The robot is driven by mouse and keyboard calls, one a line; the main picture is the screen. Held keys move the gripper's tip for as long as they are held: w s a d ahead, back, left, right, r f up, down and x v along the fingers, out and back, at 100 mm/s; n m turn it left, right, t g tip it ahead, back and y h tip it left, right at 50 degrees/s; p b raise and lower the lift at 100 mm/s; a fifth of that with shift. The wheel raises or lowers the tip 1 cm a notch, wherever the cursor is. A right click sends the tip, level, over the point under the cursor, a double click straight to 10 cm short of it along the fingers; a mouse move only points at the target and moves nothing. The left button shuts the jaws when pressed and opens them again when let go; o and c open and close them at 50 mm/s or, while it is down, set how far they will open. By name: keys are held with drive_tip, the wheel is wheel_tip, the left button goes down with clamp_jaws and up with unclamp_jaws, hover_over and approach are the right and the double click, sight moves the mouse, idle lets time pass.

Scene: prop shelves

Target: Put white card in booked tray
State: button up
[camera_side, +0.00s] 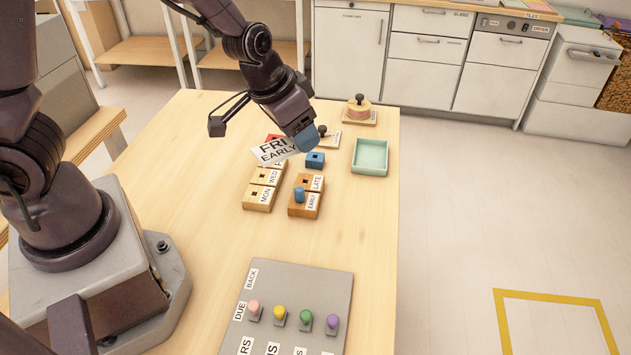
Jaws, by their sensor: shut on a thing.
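A white card (275,150) reading "FRI EARLY" is tilted just left of my gripper's tips, above the wooden day blocks. My gripper (306,141), with blue fingertips, is shut on the card; the exact contact is hard to see. A pale green, shallow tray (356,168) sits to the right of my gripper near the table's right edge. It looks empty, and I see no "booked" label on it.
Wooden blocks marked MON and WED (259,197) and a LATE/EARLY block (303,209) with a blue peg stand below my gripper. A small blue block (315,160) is close by. A grey board (330,275) with coloured pegs lies in front.

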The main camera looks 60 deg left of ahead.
drive_tip(key=shift+w+a+r+n, duration=0.1)
drive_tip(key=shift+a+r+n, duration=0.25)
drive_tip(key=shift+a, duration=0.35)
drive_tip(key=shift+f, duration=0.5)
drive_tip(key=w+a+f+n+y, duration=0.1)
drive_tip(key=w+a+f+n, duration=0.1)
drive_tip(key=w, duration=0.6)
drive_tip(key=w+a+f+n+g+y, duration=0.1)
drive_tip(key=w+f+n, duration=0.3)
drive_tip(key=w, duration=0.4)
drive_tip(key=w+a+f+n+y, duration=0.1)
drive_tip(key=w+a+f+n, duration=0.2)
drive_tip(key=w+f, duration=0.2)
drive_tip(key=shift+w, duration=1.8)
drive_tip(key=shift+w+f, duration=0.15)
drive_tip(key=shift+f, duration=1.55)
